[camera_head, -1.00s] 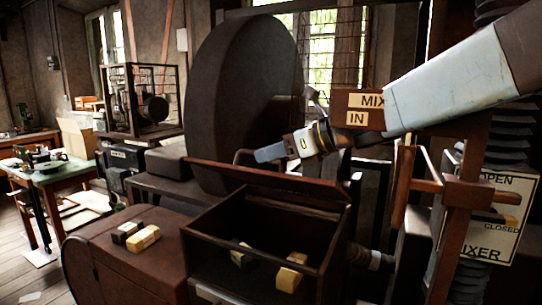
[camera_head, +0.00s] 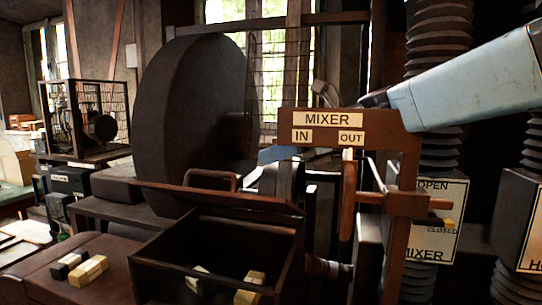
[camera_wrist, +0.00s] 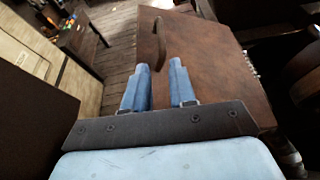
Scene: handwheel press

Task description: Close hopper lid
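The hopper (camera_head: 140,280) is a dark open-topped box at the lower middle of the head view. Its brown lid (camera_head: 215,197) stands open along the back edge, seen nearly edge-on. My gripper (camera_head: 274,155) is beyond the lid, above and to its right. Only a bit of blue finger shows there; the MIXER sign hides the rest.
Yellowish blocks (camera_head: 247,288) lie in the hopper, and others (camera_head: 88,270) on the brown casing at left. The MIXER sign frame (camera_head: 345,128) and red-brown lever (camera_head: 390,203) stand right of the hopper. A large dark wheel (camera_head: 185,115) rises behind.

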